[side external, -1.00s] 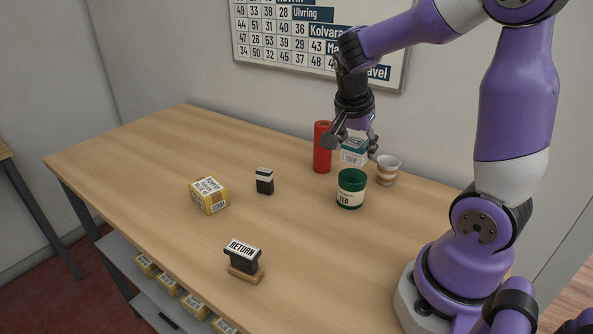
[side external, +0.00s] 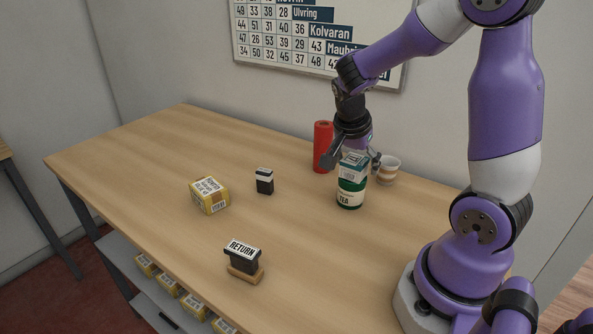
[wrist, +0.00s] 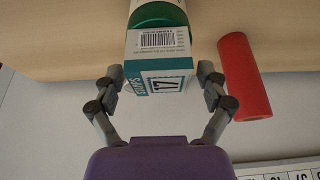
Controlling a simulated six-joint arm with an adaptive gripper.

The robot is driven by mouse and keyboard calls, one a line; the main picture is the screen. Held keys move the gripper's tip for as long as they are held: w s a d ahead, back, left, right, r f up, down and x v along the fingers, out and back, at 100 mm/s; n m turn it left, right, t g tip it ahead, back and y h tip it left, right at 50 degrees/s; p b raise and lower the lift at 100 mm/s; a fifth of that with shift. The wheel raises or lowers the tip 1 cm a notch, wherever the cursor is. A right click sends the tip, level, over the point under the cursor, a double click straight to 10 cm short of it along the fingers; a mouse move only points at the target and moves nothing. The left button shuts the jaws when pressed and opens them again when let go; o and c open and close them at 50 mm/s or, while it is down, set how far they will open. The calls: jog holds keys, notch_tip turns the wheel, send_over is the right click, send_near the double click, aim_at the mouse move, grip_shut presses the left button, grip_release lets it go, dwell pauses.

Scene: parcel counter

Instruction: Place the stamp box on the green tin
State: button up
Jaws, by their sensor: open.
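The stamp box (side external: 353,170), white and teal with printed labels, sits on top of the green tin (side external: 350,197), which has a cream TEA label. In the wrist view the box (wrist: 158,60) shows a barcode and a "17" face, with the tin's green rim (wrist: 160,14) just beyond it. My gripper (side external: 354,158) is open around the box, one finger on each side. In the wrist view, gaps show between the fingers of my gripper (wrist: 160,76) and the box.
A red cylinder (side external: 322,148) stands just left of my gripper, and a striped cup (side external: 389,170) stands close on its right. A yellow parcel (side external: 209,195), a small black-and-white item (side external: 264,181) and a RETURN stamp (side external: 243,260) stand farther left. The table's far left is clear.

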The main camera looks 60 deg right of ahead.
jog(key=v, duration=1.2)
jog(key=s+a+n+t+y, duration=0.2)
jog(key=a+n, duration=0.4)
jog(key=n, duration=0.3)
jog(key=s+a+f+n+t+y, duration=0.1)
jog(key=a+n+t+y, duration=0.1)
jog(key=a+n, duration=0.4)
jog(key=n+t, duration=0.1)
jog(key=n, duration=0.2)
jog(key=shift+s+a+f+t+y, duration=0.2)
jog(key=shift+s+a+t+y, duration=0.05)
jog(key=shift+s+t+y, duration=0.1)
